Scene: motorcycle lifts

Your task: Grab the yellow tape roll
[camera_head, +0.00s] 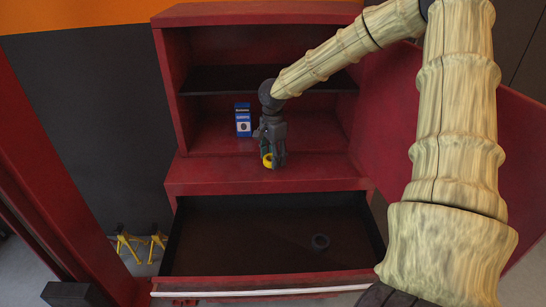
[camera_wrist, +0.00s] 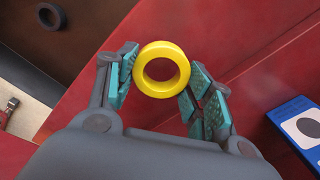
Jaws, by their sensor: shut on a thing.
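The yellow tape roll (camera_wrist: 139,80) is a bright yellow ring between the two fingertips in the wrist view, with its hole facing the camera. My gripper (camera_wrist: 160,84) is shut on it, with the teal pads at its left and right sides. In the head view the tape roll (camera_head: 267,160) shows at the fingertips, partly hidden by my gripper (camera_head: 272,159). My gripper points down over the front part of the red cabinet's ledge (camera_head: 215,175). I cannot tell whether the roll touches the ledge.
A blue and white box (camera_head: 243,120) stands on the ledge, left of and behind my gripper. Below, an open drawer (camera_head: 220,250) holds a dark ring (camera_head: 320,241). A dark shelf (camera_head: 225,80) is above. Yellow stands (camera_head: 125,241) are on the floor at left.

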